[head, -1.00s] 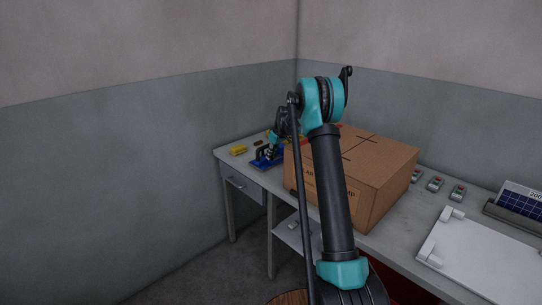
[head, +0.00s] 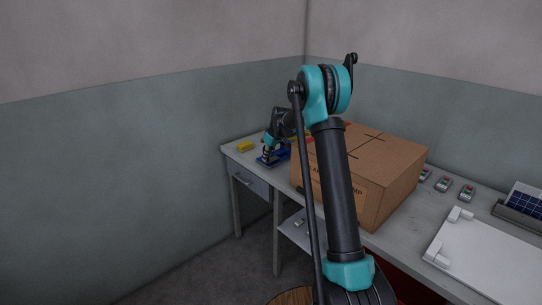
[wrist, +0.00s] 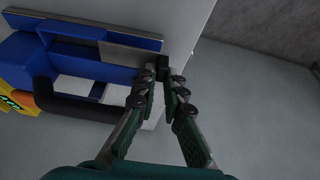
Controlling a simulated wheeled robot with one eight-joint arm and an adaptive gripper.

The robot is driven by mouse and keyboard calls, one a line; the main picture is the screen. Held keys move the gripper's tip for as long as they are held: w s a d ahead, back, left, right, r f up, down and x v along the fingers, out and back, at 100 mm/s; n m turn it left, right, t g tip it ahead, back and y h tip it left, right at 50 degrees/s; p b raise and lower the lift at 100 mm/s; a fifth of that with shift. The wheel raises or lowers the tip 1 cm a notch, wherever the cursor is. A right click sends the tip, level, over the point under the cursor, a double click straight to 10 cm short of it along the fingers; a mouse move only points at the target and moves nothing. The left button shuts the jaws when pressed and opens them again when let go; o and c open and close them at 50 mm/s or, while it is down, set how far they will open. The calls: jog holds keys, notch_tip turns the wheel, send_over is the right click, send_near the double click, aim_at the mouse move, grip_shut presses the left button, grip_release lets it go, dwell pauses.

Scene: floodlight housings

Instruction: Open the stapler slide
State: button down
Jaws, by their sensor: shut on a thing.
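The blue stapler (head: 272,159) lies on the far left part of the table, left of the cardboard box. In the wrist view its blue body (wrist: 65,55) fills the upper left, with a grey metal slide (wrist: 120,55) along it and a black handle (wrist: 85,108) below. My gripper (wrist: 165,75) is at the slide's right end, its two fingers close together around a small dark end piece there. My gripper also shows small in the head view (head: 268,150), over the stapler; its fingertips are hard to make out there.
A large cardboard box (head: 385,165) stands right beside my arm. A yellow object (head: 246,146) lies left of the stapler. Several small grey devices (head: 443,184), a white panel (head: 485,255) and a solar panel (head: 525,199) are at the right. Bare tabletop shows near the stapler.

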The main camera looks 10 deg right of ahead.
jog(key=c, duration=1.6)
grip_release()
jog(key=v, duration=1.2)
